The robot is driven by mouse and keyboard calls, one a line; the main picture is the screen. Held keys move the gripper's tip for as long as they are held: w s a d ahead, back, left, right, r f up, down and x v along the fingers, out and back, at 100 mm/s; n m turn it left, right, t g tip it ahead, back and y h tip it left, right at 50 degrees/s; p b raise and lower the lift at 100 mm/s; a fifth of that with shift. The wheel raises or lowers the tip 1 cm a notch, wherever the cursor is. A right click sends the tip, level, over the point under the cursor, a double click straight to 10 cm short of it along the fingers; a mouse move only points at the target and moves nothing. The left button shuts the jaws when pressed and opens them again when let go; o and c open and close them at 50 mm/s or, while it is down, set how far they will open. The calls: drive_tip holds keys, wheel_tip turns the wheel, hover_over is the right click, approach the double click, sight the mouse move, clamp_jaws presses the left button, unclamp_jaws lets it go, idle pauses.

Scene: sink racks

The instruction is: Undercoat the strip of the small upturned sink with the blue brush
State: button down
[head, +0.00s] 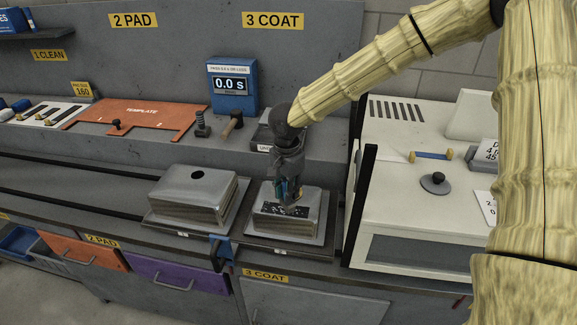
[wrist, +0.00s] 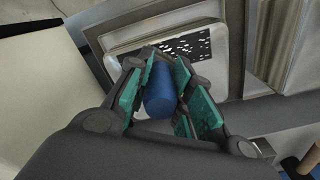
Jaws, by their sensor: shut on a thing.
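The small upturned sink (head: 270,226) sits on its rack at the right end of the bench. A black strip with pale specks (head: 292,211) runs across its top; the same strip shows in the wrist view (wrist: 187,46). My gripper (head: 289,190) is over that sink, pointing down. In the wrist view its teal-padded fingers (wrist: 161,85) are shut around the blue brush (wrist: 160,102), whose handle end faces the camera. The bristles are hidden, so I cannot tell whether they touch the strip.
A larger upturned sink with a round hole (head: 182,207) stands on the left rack. A blue timer (head: 232,86) reading 0.0 s, a mallet (head: 230,125) and an orange template (head: 135,112) are behind. A pale cabinet (head: 395,210) stands close on the right.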

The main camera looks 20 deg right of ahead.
sight(286, 180)
drive_tip(key=r+p, duration=0.2)
drive_tip(key=r, duration=0.1)
drive_tip(key=shift+w+a, duration=0.15)
drive_tip(key=shift+a, duration=0.05)
wheel_tip(286, 180, up, 4)
drive_tip(key=p, duration=0.5)
drive_tip(key=shift+f, duration=0.1)
